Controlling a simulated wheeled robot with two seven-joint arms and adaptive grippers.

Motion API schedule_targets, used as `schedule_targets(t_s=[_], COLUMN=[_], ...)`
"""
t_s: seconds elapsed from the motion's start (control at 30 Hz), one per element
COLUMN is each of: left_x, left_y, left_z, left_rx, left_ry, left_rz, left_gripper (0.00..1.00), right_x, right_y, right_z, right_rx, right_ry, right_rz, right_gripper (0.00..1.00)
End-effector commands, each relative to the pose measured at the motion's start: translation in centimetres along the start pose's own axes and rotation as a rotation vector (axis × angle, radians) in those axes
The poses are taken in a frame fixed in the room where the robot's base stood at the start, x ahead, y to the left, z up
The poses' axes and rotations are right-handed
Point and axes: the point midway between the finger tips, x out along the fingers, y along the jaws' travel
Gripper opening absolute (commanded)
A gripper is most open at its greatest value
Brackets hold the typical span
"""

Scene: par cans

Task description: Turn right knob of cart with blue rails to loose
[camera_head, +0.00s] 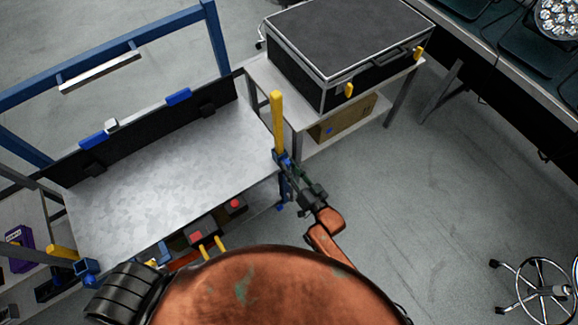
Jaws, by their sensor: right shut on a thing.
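The cart with blue rails stands at the left, with a bare grey metal top (160,185) and a tall blue rail frame (215,45) behind it. At its right front corner is a yellow upright (277,120) with a blue clamp piece below it. My right gripper (289,166) is shut at this corner, on the right knob, which its fingers mostly hide. Which way the knob is turned cannot be made out. At the left front corner are another blue fitting (87,268) and a yellow bar (62,251). My left gripper is not in view.
A black case (345,45) sits on a grey cart behind and right, with a cardboard box (342,125) on its lower shelf. A dark table (480,50) stands at the upper right and a wheeled stool (540,290) at the lower right. Floor between them is clear.

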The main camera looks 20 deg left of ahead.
Motion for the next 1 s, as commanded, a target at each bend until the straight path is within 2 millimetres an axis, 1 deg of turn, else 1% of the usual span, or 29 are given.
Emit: schedule_targets(t_s=[0.27,0.3,0.53,0.73,0.83,0.93,1.0], left_x=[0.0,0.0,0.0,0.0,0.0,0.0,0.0], left_y=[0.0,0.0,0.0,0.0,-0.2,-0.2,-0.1], left_z=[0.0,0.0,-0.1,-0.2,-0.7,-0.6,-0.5], left_rx=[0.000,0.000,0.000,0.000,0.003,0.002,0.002], left_ry=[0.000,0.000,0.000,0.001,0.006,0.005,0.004], left_rz=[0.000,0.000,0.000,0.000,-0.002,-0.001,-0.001], left_gripper=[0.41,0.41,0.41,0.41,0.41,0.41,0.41], right_x=[-0.1,-0.1,0.0,0.0,-0.2,-1.1,-2.1], right_y=[0.0,0.0,0.0,0.0,0.0,0.1,0.1], right_z=[0.2,0.2,0.1,0.0,0.0,0.1,0.1], right_rx=[0.001,0.001,0.001,0.001,0.001,0.000,0.001], right_ry=[-0.003,-0.003,-0.001,-0.001,-0.001,-0.002,-0.002], right_rz=[0.001,0.001,0.001,0.000,0.001,0.002,0.002], right_gripper=[0.00,0.26,0.41,0.41,0.41,0.41,0.41])
